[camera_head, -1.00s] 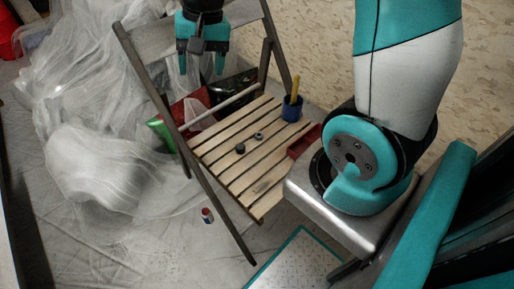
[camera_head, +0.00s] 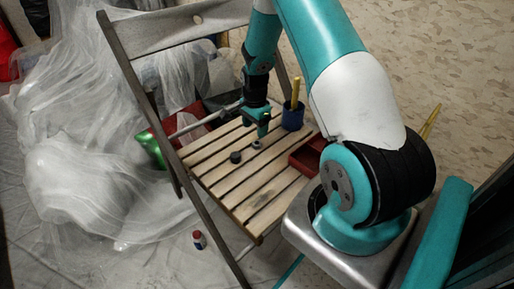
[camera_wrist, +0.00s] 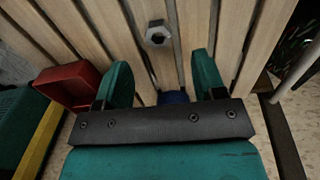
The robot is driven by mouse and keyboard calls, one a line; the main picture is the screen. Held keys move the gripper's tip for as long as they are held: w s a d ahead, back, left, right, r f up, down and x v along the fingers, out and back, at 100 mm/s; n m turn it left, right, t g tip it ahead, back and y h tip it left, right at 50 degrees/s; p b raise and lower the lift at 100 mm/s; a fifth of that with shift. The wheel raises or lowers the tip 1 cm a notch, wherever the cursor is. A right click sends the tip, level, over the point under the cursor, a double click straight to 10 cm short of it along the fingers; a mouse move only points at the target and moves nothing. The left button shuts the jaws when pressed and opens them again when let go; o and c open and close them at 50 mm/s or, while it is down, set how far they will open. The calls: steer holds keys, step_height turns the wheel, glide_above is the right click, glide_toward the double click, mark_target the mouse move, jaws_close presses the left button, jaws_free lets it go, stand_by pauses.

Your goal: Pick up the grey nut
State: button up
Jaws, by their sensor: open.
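The grey nut (camera_head: 257,145) lies on the wooden slatted seat (camera_head: 262,200) of a folding chair. In the wrist view the nut (camera_wrist: 157,34) is a hexagonal ring with a dark hole, flat on the slats, beyond my fingertips and roughly midway between them. My gripper (camera_wrist: 161,64) is open with nothing between its teal fingers. In the head view my gripper (camera_head: 262,128) hangs over the seat just behind the nut, apart from it.
A dark round piece (camera_head: 235,157) lies left of the nut. A red tray (camera_head: 306,158) is to the right, and a blue cup (camera_head: 292,117) holding a yellow stick stands behind it. The chair's backrest (camera_head: 180,30) rises at the back. The front slats are clear.

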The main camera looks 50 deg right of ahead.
mark_target(257, 141)
steer(key=f+b, duration=0.1)
steer(key=f, duration=0.6)
steer(key=shift+s+d+b, duration=0.15)
steer(key=shift+d+b, duration=0.05)
steer(key=shift+b, duration=0.15)
steer(key=shift+r, duration=0.1)
steer(key=c, duration=1)
